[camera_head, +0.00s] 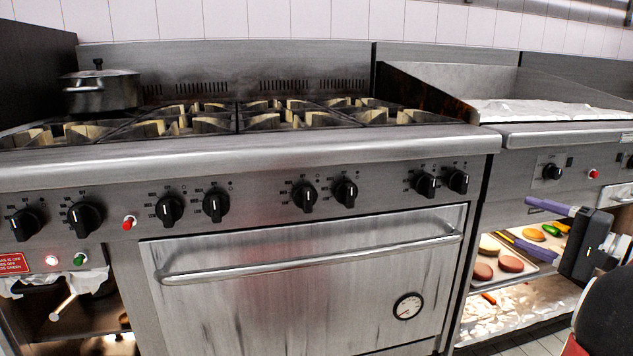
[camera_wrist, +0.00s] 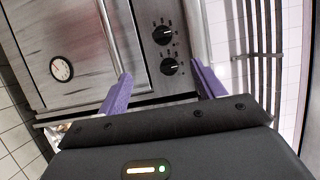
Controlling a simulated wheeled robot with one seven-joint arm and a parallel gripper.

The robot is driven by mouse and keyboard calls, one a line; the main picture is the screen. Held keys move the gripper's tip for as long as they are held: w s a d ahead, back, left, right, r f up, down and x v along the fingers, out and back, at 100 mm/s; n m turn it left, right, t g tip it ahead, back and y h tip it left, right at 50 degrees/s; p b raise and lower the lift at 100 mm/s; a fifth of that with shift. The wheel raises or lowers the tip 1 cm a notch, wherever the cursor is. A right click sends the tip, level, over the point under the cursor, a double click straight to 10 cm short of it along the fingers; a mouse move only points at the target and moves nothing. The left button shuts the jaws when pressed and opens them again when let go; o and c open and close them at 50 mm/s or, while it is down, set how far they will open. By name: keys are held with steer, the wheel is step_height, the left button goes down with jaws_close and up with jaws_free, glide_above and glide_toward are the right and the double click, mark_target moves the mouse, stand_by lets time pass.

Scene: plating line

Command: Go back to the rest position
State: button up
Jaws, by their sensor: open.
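My gripper (camera_head: 513,217) is at the right of the head view, in front of the lower shelf beside the oven. Its two purple fingers point left and stand apart, with nothing between them. In the wrist view my gripper (camera_wrist: 161,75) also shows open and empty, with the oven front and two black knobs beyond the fingers. Part of my arm is cut off by the right edge of the head view.
A stove with several black knobs and an oven door (camera_head: 310,275) fills the middle. A lidded pot (camera_head: 101,92) stands at the back left. A tray (camera_head: 520,273) with patties is on the shelf near my gripper. A foil-covered griddle (camera_head: 545,110) is at the right.

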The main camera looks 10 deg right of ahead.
steer(key=s+a+f+n+g+p, duration=0.15)
steer(key=a+g, duration=0.35)
steer(key=a, duration=0.8)
steer(key=a+f+n+g+p, duration=0.1)
steer(key=a+f+n+g, duration=0.25)
steer(key=a, duration=0.85)
steer(key=s+a+f+n+g+h+p, duration=0.1)
steer(key=s+a+f+n+h, duration=0.1)
steer(key=s+a+n+h, duration=0.2)
steer(key=s+a+f+n+g+h+p, duration=0.1)
steer(key=s+a+f+n+h, duration=0.2)
steer(key=s, duration=0.5)
steer(key=shift+s+a+f+n+h+p, duration=0.25)
steer(key=shift+a+n+h+p, duration=0.15)
steer(key=shift+h, duration=0.2)
steer(key=shift+s, duration=0.1)
